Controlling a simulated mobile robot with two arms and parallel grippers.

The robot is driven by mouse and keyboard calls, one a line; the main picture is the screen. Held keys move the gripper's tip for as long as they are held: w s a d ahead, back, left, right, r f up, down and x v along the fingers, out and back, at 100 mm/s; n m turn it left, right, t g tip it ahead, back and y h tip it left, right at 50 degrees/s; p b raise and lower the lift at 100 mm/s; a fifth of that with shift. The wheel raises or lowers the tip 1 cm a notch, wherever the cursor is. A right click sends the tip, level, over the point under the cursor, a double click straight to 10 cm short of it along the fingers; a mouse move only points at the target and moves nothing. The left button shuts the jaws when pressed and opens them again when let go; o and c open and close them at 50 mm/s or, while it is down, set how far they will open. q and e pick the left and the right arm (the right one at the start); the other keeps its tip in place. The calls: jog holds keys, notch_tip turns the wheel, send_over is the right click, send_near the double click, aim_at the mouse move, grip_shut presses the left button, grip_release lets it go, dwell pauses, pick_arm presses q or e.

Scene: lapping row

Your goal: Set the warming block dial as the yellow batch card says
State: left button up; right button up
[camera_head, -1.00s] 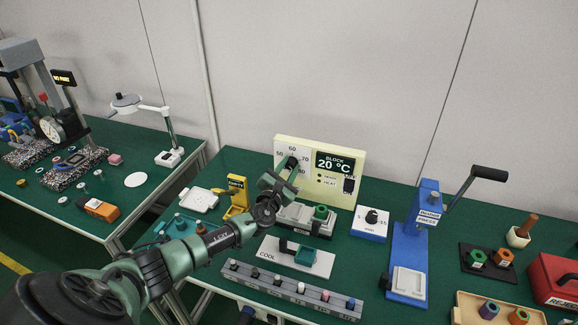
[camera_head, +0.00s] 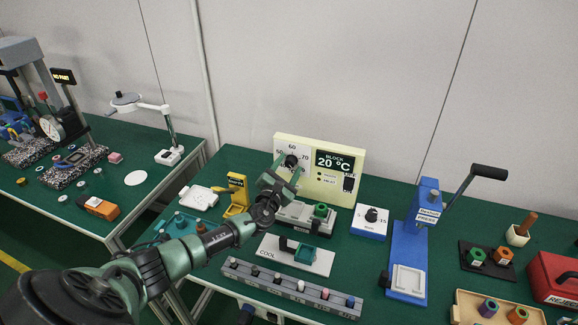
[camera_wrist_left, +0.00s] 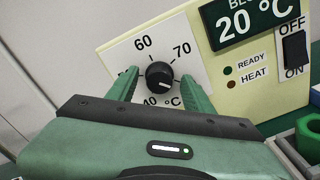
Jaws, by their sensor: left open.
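The warming block panel (camera_head: 323,187) is cream, with a display reading 20 °C. Its black dial (camera_wrist_left: 159,75) sits on a white scale; 60, 70 and 40 °C are readable in the left wrist view. A small light mark shows low on the knob's right side; its exact setting is hard to tell. My left gripper (camera_head: 289,166) is open, its green fingers on either side of the dial; I cannot tell whether they touch it. A yellow stand (camera_head: 237,195) with a dark label is left of the block; its writing is too small to read.
An ON/OFF switch (camera_wrist_left: 294,48) and READY and HEAT lamps are right of the dial. In front are a COOL plate (camera_head: 318,264) and a grey rack (camera_head: 290,291). A blue press (camera_head: 408,250) stands to the right.

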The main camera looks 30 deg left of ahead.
pick_arm(q)
jog(key=v, duration=0.7)
jog(key=shift+s, duration=0.15)
jog(key=shift+f, duration=0.1)
